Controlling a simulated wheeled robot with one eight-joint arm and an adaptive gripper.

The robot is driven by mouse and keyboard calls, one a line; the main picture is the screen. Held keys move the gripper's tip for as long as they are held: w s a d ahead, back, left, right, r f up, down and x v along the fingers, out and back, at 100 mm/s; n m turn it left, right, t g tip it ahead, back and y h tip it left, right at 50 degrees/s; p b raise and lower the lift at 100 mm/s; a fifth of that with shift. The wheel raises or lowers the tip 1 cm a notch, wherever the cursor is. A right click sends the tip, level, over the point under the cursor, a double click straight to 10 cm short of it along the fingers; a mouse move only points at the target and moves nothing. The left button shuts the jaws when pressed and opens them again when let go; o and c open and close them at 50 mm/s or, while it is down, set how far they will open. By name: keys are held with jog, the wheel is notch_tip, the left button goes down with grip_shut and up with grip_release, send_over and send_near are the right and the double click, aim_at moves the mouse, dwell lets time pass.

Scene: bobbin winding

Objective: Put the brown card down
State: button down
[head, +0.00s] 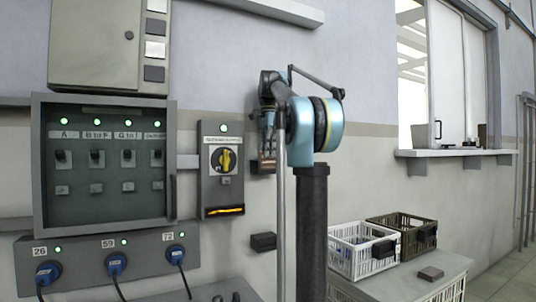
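My gripper (267,143) hangs in front of the wall, right of the switch box, with its fingers pointing down. A small brownish piece (266,156) shows at its fingertips, in front of a dark wall-mounted part. It may be the brown card, but it is too small to tell whether the fingers are closed on it. My arm's blue joint and dark link cover the area just to the right.
A window ledge (440,152) is at right.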

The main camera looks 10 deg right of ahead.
jog(key=c, duration=1.8)
grip_release()
notch_tip(320, 180, up, 12)
jog(key=s+f+n, duration=0.5)
jog(key=s+f, duration=0.6)
jog(key=f, duration=0.9)
jog(key=s+f+n+t, duration=0.1)
jog(key=s+f+n, duration=0.3)
jog(key=s+f, duration=0.8)
jog(key=s+f+n+t, duration=0.1)
jog(key=s+f+n, duration=0.4)
jog(key=f, duration=2.4)
jog(key=s, duration=0.6)
jog(key=shift+s+f+n, duration=0.2)
jog(key=shift+s+n, duration=0.1)
jog(key=shift+s, duration=0.1)
